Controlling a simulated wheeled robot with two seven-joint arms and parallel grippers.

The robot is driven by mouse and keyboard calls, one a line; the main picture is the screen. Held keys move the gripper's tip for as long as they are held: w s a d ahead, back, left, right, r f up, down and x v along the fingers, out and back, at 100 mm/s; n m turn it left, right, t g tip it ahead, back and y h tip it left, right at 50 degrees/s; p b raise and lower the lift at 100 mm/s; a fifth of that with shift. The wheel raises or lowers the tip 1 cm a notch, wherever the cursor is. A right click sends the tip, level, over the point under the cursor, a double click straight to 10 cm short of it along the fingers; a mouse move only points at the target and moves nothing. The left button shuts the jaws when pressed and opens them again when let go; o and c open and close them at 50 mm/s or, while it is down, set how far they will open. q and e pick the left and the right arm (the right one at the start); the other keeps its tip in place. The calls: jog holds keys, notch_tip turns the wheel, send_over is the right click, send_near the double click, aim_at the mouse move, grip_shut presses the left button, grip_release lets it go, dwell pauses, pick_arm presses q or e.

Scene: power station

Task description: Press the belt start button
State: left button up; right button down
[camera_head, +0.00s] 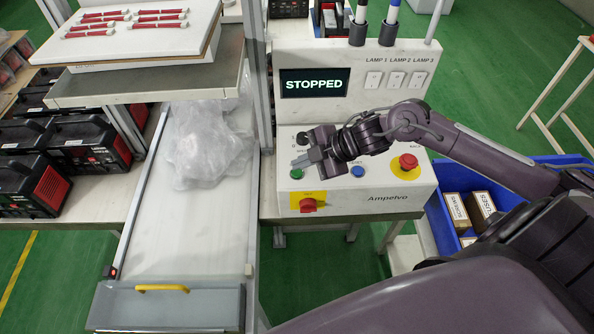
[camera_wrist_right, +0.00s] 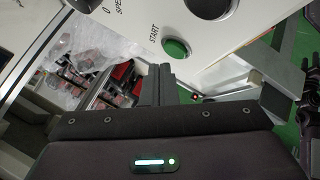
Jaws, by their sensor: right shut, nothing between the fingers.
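The control box (camera_head: 385,200) has a display (camera_head: 314,83) reading STOPPED. The green start button (camera_head: 296,174) sits at the left of its sloped panel. In the right wrist view the green button (camera_wrist_right: 176,49) is beside the word START. My right gripper (camera_head: 300,162) is shut and empty, its fingertips just above the green button in the head view. The conveyor belt (camera_head: 185,220) lies left of the box. My left gripper is not in view.
A blue button (camera_head: 357,171), a red knob on yellow (camera_head: 405,162) and a red switch (camera_head: 308,205) are on the box. Clear plastic bags (camera_head: 205,145) lie on the belt. A metal post (camera_head: 262,75) stands left of the box. A blue crate (camera_head: 440,222) with cartons is at right.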

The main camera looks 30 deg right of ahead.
aim_at(301, 173)
jog(key=shift+f, duration=0.1)
dwell(0.7)
jog(key=shift+f, duration=0.3)
jog(key=shift+f+b, duration=0.4)
dwell(0.8)
jog(key=shift+r+p, duration=0.8)
jog(key=shift+p, duration=0.1)
jog(key=shift+r, duration=0.1)
notch_tip(301, 173, up, 5)
jog(key=p, duration=0.5)
dwell(0.5)
